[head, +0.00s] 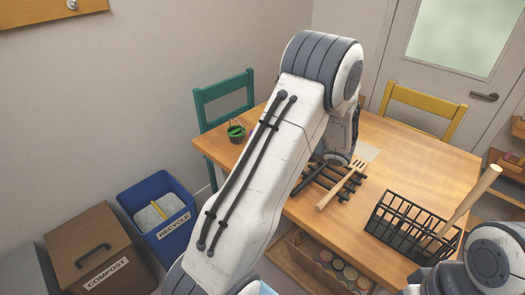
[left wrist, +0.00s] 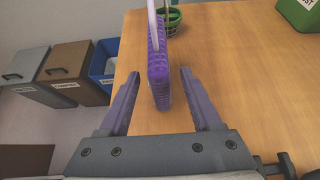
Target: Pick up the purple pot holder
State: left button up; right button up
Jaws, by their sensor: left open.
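The purple pot holder (left wrist: 158,85) shows in the left wrist view as a narrow, ribbed purple shape seen nearly edge-on. A pale upright strip rises at its top. My left gripper (left wrist: 159,73) is open. In that view the pot holder's lower part lies between the two fingers, with a gap on each side; I cannot tell how far it reaches in depth. In the head view my left arm crosses the table and hides the pot holder and the left fingertips. Part of my right arm shows at the lower right; its gripper is out of view.
A green basket (head: 236,131) stands near the table's far left corner. A wooden spatula (head: 341,186) lies on a dark rack (head: 318,180). A black wire basket (head: 408,227) stands at the right. Recycle (head: 163,215) and compost (head: 95,250) bins stand left of the table.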

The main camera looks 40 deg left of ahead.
pick_arm(q)
jog(key=x, duration=0.5)
jog(key=shift+a, duration=0.35)
grip_shut()
